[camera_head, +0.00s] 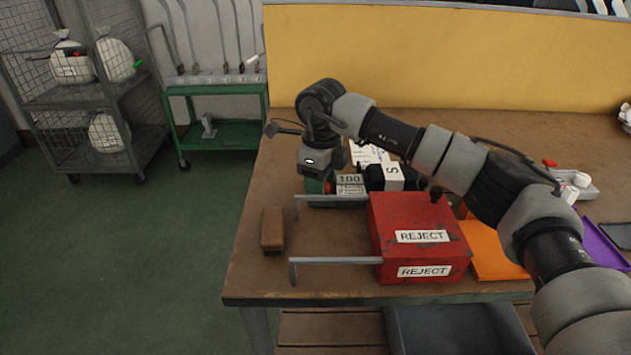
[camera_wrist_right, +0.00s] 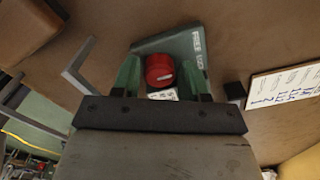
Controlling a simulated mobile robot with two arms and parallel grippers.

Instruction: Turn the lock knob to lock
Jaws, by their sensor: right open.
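The lock knob is red and round with a pale mark on its face, and it shows in the right wrist view (camera_wrist_right: 159,71) on a grey-green device (camera_wrist_right: 185,44). My right gripper (camera_wrist_right: 160,64) is open, with one green finger on either side of the knob. I cannot tell whether the fingers touch it. In the head view my right gripper (camera_head: 316,186) points down at the left end of the device (camera_head: 350,180), which has a "100" label. A small red part of the knob (camera_head: 328,187) shows beside the gripper. My left gripper is not in view.
A red REJECT box (camera_head: 405,215) with two grey rails stands in front of the device. A brown block (camera_head: 272,229) lies to the left on the table (camera_head: 330,275). A black box with a white label (camera_head: 393,177) stands just right of the device.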

